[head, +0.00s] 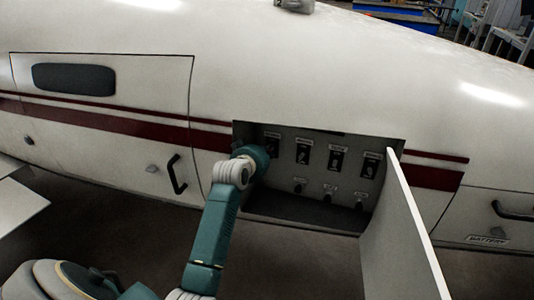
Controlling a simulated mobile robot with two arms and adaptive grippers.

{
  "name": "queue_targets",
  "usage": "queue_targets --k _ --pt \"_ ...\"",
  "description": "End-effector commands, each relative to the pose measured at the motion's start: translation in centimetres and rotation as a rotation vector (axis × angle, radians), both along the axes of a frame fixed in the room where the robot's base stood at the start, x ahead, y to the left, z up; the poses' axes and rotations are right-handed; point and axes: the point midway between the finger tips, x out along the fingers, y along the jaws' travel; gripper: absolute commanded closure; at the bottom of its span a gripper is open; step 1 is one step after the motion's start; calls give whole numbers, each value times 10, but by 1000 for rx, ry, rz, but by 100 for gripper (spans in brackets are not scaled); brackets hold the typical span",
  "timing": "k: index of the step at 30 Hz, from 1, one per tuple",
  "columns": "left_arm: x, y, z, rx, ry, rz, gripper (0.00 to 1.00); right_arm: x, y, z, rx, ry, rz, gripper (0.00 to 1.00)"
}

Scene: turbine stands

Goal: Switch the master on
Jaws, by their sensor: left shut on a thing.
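An open panel bay (310,215) in the white fuselage holds an upper row of dark switches and a lower row of small knobs. The labels are too small to read. The leftmost upper switch (272,143) shows just beyond my left gripper (262,158). My left gripper reaches into the left end of the bay and is shut on a switch there. Its fingertips are mostly hidden behind my wrist, so I cannot tell exactly which switch or how it is set. My right gripper is not in view.
The open white door (400,235) stands out at the bay's right side. A black handle (177,174) is on the fuselage to the left, and another handle (513,211) is at the far right. A white surface (20,207) juts in at the left edge.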

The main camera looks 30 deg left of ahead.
Motion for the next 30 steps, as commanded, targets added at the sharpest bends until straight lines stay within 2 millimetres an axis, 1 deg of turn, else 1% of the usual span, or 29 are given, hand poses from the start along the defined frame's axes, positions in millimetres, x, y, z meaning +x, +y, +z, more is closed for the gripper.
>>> queue_targets --k 7,21,22,23,24,25,30 --pt "1 0 0 -17 69 -1 100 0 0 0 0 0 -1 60" --pt "0 -1 -1 -21 85 -2 100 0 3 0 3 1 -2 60" --pt "0 -1 -1 -21 85 -2 86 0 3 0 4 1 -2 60" --pt "0 -1 -1 -20 84 -2 80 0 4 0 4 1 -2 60" --pt "0 -1 -1 -20 84 -2 72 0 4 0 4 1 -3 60" --pt "0 -1 -1 -19 83 -2 70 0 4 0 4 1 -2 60" --pt "1 0 1 -18 79 -2 70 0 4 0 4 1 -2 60"
